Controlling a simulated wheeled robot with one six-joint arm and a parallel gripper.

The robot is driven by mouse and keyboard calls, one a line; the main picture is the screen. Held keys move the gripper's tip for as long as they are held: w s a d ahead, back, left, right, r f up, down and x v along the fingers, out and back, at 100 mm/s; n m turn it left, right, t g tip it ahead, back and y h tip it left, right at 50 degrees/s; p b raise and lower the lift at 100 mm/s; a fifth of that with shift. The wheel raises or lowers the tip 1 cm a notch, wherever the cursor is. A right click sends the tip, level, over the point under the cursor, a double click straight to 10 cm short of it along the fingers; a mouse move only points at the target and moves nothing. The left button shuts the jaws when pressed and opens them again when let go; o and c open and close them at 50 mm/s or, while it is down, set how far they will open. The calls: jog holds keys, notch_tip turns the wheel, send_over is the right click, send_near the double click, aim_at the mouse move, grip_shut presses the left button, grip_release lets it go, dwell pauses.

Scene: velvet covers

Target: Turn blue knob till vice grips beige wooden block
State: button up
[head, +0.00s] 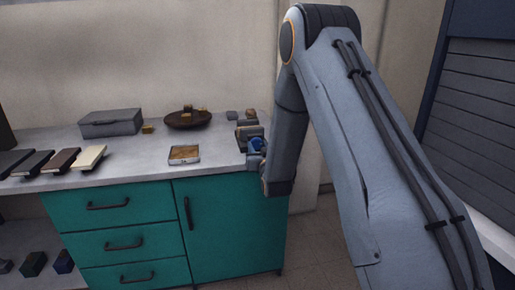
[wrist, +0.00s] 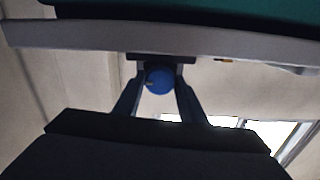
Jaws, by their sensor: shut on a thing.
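The round blue knob (wrist: 159,81) sits between the two fingers of my gripper (wrist: 160,92) in the wrist view, and the fingers are shut on it. In the head view the blue knob (head: 257,145) shows at the right end of the counter, partly hidden by my gripper (head: 259,154). The grey vice (head: 249,130) stands at the counter's right edge just behind the knob. A small brownish block (head: 251,115) shows at the vice, but I cannot tell whether the vice jaws touch it.
The pale counter (head: 140,176) tops teal drawers (head: 122,243). Floor right of the cabinet is open.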

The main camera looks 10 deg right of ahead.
jog(key=m, duration=0.4)
jog(key=shift+b, duration=0.4)
jog(key=m, duration=0.3)
jog(key=shift+m, duration=0.4)
jog(key=m+b, duration=0.1)
jog(key=m, duration=0.5)
jog(key=shift+m, duration=0.4)
jog(key=o, duration=1.1)
jog(key=shift+c, duration=0.2)
